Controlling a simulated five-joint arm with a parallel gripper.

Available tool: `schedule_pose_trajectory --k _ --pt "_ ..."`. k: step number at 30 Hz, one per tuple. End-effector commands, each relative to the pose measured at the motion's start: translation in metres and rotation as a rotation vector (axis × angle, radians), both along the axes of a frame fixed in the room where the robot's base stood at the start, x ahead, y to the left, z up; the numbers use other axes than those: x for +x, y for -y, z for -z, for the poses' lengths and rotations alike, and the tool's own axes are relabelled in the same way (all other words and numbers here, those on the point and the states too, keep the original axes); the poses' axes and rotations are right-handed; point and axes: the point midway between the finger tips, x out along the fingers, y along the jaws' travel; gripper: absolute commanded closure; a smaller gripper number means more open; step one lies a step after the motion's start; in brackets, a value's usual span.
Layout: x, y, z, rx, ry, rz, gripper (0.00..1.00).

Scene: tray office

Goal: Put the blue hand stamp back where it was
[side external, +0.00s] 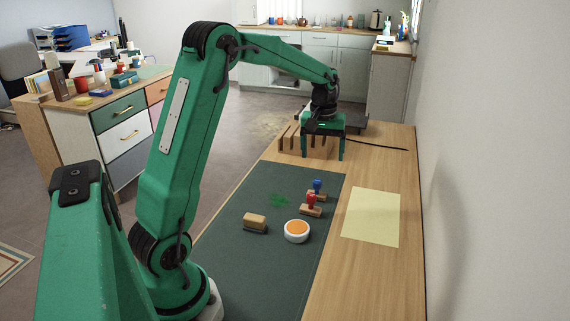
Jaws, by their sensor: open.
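The blue hand stamp (318,186) stands upright on the dark green mat (240,280), near the mat's right edge. Its wooden base is partly hidden behind the red hand stamp (310,201), which stands just in front of it. My gripper (325,157) is open, with its fingers pointing down, beyond both stamps and apart from them. Nothing shows between the fingers. The gripper is in front of a low wooden piece with slots (288,139) and partly hides it.
A round white dish with an orange top (297,231) and a wooden block with a dark underside (255,222) are on the mat. A pale yellow sheet (371,218) lies to the right. The wall bounds the right side.

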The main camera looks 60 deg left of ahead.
Motion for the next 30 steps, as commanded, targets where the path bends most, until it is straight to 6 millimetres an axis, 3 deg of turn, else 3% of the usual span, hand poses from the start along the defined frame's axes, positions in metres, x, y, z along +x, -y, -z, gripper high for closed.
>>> schedule_pose_trajectory --k 6,15,23,30 --pt "-0.027 0.043 -0.041 0.033 0.065 0.141 0.19" --pt "-0.075 0.096 -0.077 0.078 0.151 0.333 0.19" --pt "-0.123 0.133 -0.093 0.119 0.226 0.497 0.19" --pt "-0.169 0.161 -0.095 0.158 0.297 0.645 0.19"
